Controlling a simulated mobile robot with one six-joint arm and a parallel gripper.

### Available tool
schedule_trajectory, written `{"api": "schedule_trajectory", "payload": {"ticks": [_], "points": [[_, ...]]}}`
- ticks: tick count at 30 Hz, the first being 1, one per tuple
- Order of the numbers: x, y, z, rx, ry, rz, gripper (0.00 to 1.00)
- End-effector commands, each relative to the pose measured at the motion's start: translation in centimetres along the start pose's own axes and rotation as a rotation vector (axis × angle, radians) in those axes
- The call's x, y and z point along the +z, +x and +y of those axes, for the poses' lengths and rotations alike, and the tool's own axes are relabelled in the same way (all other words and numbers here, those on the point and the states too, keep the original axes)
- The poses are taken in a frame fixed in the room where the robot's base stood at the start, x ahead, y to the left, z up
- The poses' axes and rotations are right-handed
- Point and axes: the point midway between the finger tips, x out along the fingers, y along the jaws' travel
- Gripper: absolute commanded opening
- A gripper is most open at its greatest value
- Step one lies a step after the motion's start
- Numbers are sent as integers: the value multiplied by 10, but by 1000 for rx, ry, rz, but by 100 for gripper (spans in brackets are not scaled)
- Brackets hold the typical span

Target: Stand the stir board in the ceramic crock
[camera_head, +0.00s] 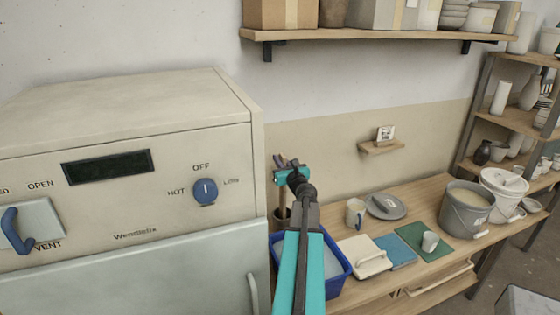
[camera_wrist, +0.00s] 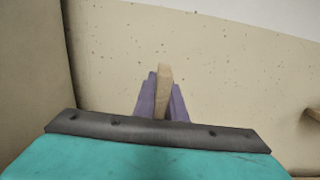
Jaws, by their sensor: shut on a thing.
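My gripper (camera_wrist: 163,95) is shut on the stir board (camera_wrist: 165,80), a pale wooden strip pinched between its two purple fingers in the wrist view. In the head view my gripper (camera_head: 279,160) is past the right side of the big beige machine, above the back left of the bench. A thin wooden length (camera_head: 279,195) shows below it, upright over a dark round pot (camera_head: 281,218), which may be the ceramic crock. The arm and the blue bin hide much of that pot. I cannot tell whether the board's lower end is inside it.
A blue bin (camera_head: 346,268) stands under the arm. The beige machine (camera_head: 130,170) is close on the left. A mug (camera_head: 354,213), a grey lid (camera_head: 386,206), a grey bucket (camera_head: 466,210) and a white bucket (camera_head: 503,190) stand on the bench. A wall shelf (camera_head: 380,37) runs above.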

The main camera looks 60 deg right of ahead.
Motion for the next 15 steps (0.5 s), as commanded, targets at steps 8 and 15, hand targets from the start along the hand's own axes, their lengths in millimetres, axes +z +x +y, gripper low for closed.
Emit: {"api": "schedule_trajectory", "payload": {"ticks": [8, 15], "points": [[-17, 0, 0, 1, 0, 0, 0], [-29, 0, 1, 1, 0, 0, 0]]}}
